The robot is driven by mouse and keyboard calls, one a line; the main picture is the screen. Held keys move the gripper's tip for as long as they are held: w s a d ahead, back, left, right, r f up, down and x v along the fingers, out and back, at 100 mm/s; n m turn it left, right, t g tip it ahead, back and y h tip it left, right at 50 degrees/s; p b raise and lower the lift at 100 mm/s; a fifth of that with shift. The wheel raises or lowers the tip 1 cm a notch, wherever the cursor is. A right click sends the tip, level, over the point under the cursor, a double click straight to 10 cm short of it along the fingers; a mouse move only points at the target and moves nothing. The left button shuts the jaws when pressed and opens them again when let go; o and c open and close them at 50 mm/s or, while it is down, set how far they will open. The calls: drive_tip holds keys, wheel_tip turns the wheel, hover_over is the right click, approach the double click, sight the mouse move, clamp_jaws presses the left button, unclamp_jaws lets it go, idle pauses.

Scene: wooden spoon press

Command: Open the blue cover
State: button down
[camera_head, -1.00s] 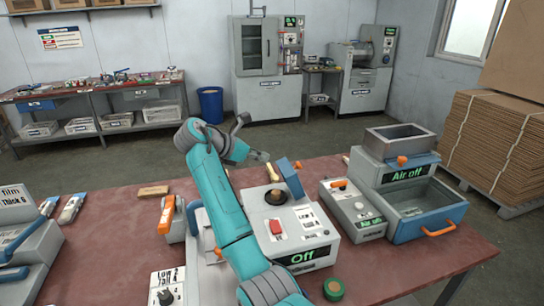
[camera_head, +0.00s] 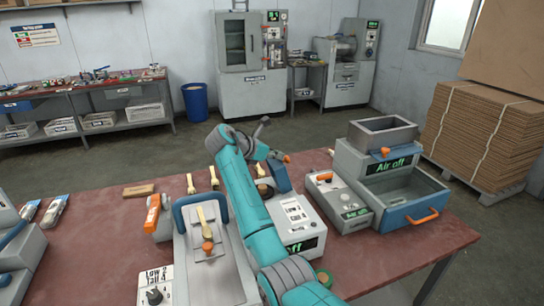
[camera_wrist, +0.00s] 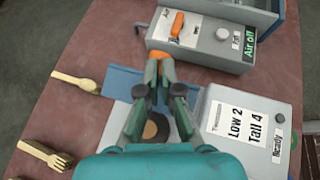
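The blue cover (camera_head: 281,178) stands tilted up at the back of a grey machine (camera_head: 298,222). An orange knob (camera_head: 287,158) shows at its upper end. In the wrist view the blue cover (camera_wrist: 122,80) lies beyond the machine top, partly behind my fingers. My gripper (camera_wrist: 159,78) is at the cover's knob end, with orange showing between its fingertips. In the head view my gripper (camera_head: 277,157) is at the knob. I cannot tell whether the fingers press on it.
A grey "Air off" control box (camera_head: 338,200) and a blue drawer unit (camera_head: 405,210) stand to the right. A grey press (camera_head: 208,262) with a wooden spoon stands at left.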

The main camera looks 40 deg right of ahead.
drive_tip(key=shift+f, duration=0.25)
drive_tip(key=d, duration=0.2)
drive_tip(key=s+d, duration=0.1)
drive_tip(key=d, duration=0.2)
drive_tip(key=shift+s+d+f, duration=0.15)
drive_tip(key=shift+s+d, duration=0.15)
drive_tip(key=shift+d, duration=0.05)
